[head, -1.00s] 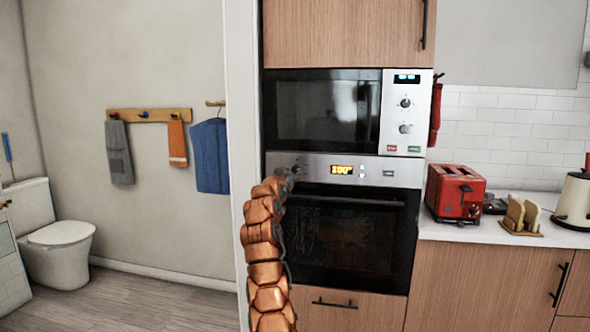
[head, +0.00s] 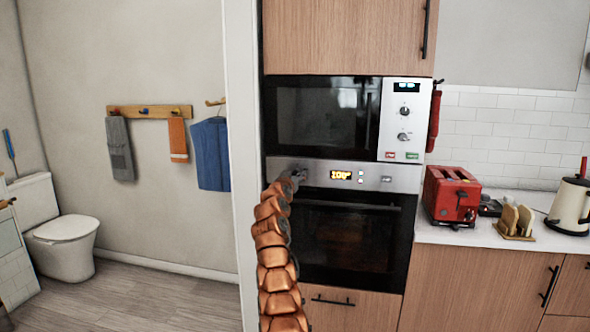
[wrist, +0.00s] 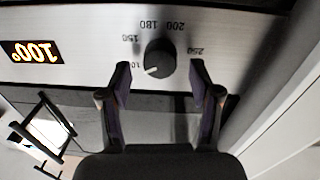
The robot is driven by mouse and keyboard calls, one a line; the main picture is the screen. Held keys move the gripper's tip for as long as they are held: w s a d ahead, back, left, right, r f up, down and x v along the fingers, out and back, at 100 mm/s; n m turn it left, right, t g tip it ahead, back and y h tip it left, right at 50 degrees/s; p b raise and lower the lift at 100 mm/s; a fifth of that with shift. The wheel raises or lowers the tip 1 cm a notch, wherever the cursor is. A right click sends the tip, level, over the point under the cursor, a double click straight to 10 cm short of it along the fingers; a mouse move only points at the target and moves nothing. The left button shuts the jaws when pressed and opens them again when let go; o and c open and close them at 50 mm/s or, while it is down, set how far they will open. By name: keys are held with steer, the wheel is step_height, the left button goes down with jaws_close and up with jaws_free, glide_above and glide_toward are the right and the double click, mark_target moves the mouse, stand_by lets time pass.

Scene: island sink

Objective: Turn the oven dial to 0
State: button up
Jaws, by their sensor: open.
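The oven dial (wrist: 160,58) is a round dark knob with a white pointer mark, on the steel oven panel. In the wrist view the panel appears upside down, and the pointer is at lower left, near the partly covered 100 label. My gripper (wrist: 160,82) is open, with one finger to each side of the dial's near edge; I cannot tell if either touches it. In the head view my gripper (head: 299,175) is at the panel's left end and hides the dial. The 0 label is not visible.
The oven door (head: 345,240) with its bar handle is below the panel. A microwave (head: 320,117) with its own knobs is above. A white wall edge (head: 240,120) stands close left of the oven. A red toaster (head: 451,195) is on the counter at right.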

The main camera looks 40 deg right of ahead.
steer(key=shift+w+d+p, duration=0.4)
steer(key=shift+d+p, duration=0.15)
steer(key=shift+p, duration=0.75)
steer(key=shift+f, duration=0.1)
steer(key=shift+c, duration=0.2)
steer(key=c, duration=1.1)
